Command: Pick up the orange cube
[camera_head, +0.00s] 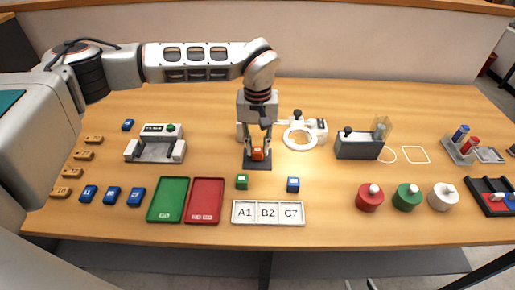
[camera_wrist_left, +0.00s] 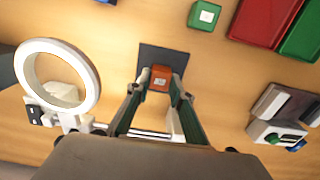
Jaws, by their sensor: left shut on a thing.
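The orange cube (camera_head: 257,154) is on or just above a dark square pad (camera_head: 258,166) near the middle of the table. It also shows in the left wrist view (camera_wrist_left: 160,79), between the two fingertips. My left gripper (camera_head: 258,147) reaches down from above and is shut on the orange cube. In the left wrist view the gripper fingers (camera_wrist_left: 160,84) touch the cube's two sides, over the dark pad (camera_wrist_left: 163,58). I cannot tell whether the cube's underside touches the pad. My right gripper is not in view.
A green cube (camera_head: 242,181) and a blue cube (camera_head: 293,184) lie in front of the pad, behind the A1/B2/C7 tray (camera_head: 268,223). A white ring device (camera_head: 300,137) stands close on the right. Green (camera_head: 168,199) and red (camera_head: 205,200) trays lie front left.

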